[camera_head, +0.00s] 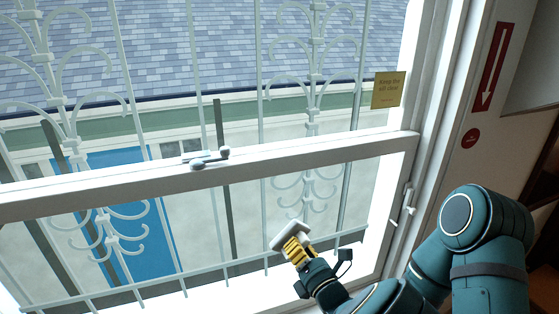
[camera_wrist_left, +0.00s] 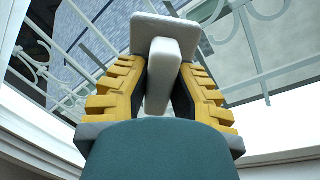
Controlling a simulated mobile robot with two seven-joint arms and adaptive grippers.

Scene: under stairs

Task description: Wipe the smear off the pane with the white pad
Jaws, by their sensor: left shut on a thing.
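The white pad (camera_head: 289,236) has a flat head and a short handle. My left gripper (camera_head: 297,250), with yellow fingers, is shut on that handle, low and right of centre in the head view. In the left wrist view the pad (camera_wrist_left: 165,30) stands out beyond the fingers, which close on both sides of its white handle (camera_wrist_left: 162,72). The pad is in front of the lower window pane (camera_head: 215,225); I cannot tell whether it touches the glass. I cannot make out a smear on the pane. My right gripper is out of view.
A white sash rail (camera_head: 110,187) with a latch (camera_head: 209,159) crosses above the pad. A window handle (camera_head: 408,200) sits on the right frame. A yellow note (camera_head: 388,90) is at the upper right. White ironwork (camera_head: 117,50) shows through the glass.

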